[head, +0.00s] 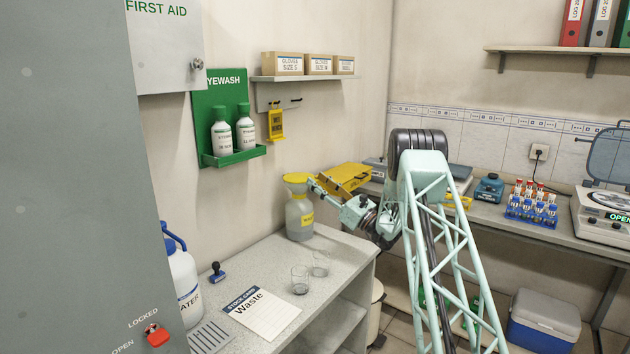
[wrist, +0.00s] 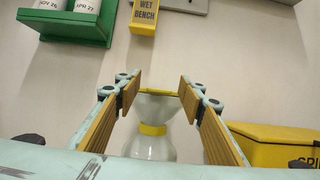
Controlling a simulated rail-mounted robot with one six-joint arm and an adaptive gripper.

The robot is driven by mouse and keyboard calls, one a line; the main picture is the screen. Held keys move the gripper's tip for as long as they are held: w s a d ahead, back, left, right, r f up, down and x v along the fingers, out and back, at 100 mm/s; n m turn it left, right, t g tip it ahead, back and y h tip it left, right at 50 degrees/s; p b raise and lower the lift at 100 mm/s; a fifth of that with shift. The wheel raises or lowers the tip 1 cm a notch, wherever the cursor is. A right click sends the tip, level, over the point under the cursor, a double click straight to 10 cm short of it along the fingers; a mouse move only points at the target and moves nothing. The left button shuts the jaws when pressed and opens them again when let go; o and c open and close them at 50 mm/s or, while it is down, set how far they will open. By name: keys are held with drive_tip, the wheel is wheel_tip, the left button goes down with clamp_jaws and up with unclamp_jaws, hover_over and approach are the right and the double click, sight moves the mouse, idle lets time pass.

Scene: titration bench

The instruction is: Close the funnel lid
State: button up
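In the wrist view the lid (wrist: 158,92) shows edge-on as a thin yellow strip above the funnel cone (wrist: 155,106), with a yellow collar (wrist: 152,130) below. I cannot tell whether it is fully seated. My gripper (head: 312,184) is beside the funnel top on its right. In the wrist view its open fingers (wrist: 159,93) appear on both sides of the funnel, holding nothing.
A yellow spill box (head: 345,178) stands to the right behind my gripper. The green eyewash holder (head: 233,157) and a yellow wet bench tag (head: 277,123) hang above.

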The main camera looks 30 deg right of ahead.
drive_tip(key=v, duration=0.9)
drive_tip(key=shift+s, duration=0.15)
drive_tip(key=shift+d+f, duration=0.1)
idle(0.3)
